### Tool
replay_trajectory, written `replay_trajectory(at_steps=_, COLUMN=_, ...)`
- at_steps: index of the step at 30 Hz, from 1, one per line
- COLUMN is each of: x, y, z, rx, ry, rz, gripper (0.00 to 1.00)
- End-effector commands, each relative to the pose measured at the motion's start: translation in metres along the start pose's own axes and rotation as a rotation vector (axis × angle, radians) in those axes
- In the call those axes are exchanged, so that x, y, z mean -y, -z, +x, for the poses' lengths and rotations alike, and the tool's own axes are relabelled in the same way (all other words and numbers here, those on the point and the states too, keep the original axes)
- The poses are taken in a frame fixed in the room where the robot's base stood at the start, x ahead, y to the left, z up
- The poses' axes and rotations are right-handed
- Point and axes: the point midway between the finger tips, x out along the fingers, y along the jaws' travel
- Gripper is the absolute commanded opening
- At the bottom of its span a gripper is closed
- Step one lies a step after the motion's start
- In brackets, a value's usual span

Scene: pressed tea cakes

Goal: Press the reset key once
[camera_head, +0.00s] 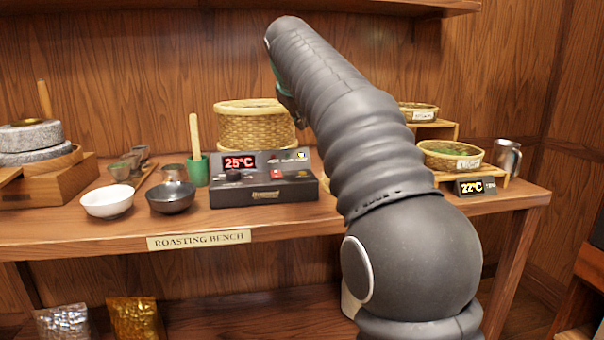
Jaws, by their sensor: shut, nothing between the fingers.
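A dark control box (262,193) stands on the roasting bench and shows 25°C on a red-digit display (239,161). A dark knob (233,177) sits below the display. The lettering is too small to tell which key is the reset key. My arm rises at the right of the box and bends at the top. My gripper is hidden behind the arm, so I cannot see its fingers or any contact with the box.
The roasting bench (200,241) holds a white bowl (107,201) and a dark bowl (171,197) left of the box. A green cup (196,171) and a woven basket (254,127) stand behind. A 22°C display (475,186) and a metal mug (507,157) are at right.

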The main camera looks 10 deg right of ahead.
Motion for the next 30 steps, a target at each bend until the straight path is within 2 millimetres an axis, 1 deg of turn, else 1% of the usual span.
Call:
replay_trajectory(at_steps=4, x=0.0, y=-0.001, z=0.001, rx=0.001, ry=0.0, rz=0.001, gripper=0.0)
replay_trajectory(at_steps=8, x=0.004, y=-0.006, z=0.007, rx=0.003, ry=0.0, rz=0.001, gripper=0.0)
replay_trajectory(at_steps=11, x=0.009, y=-0.012, z=0.014, rx=0.004, ry=0.0, rz=0.002, gripper=0.0)
replay_trajectory(at_steps=16, x=0.021, y=-0.024, z=0.031, rx=0.003, ry=-0.001, rz=0.001, gripper=0.0)
replay_trajectory(at_steps=18, x=0.027, y=-0.03, z=0.04, rx=0.002, ry=-0.002, rz=0.003, gripper=0.0)
replay_trajectory(at_steps=21, x=0.033, y=-0.036, z=0.048, rx=0.001, ry=-0.002, rz=0.003, gripper=0.0)
replay_trajectory(at_steps=30, x=0.042, y=-0.045, z=0.06, rx=0.001, ry=-0.002, rz=0.003, gripper=0.0)
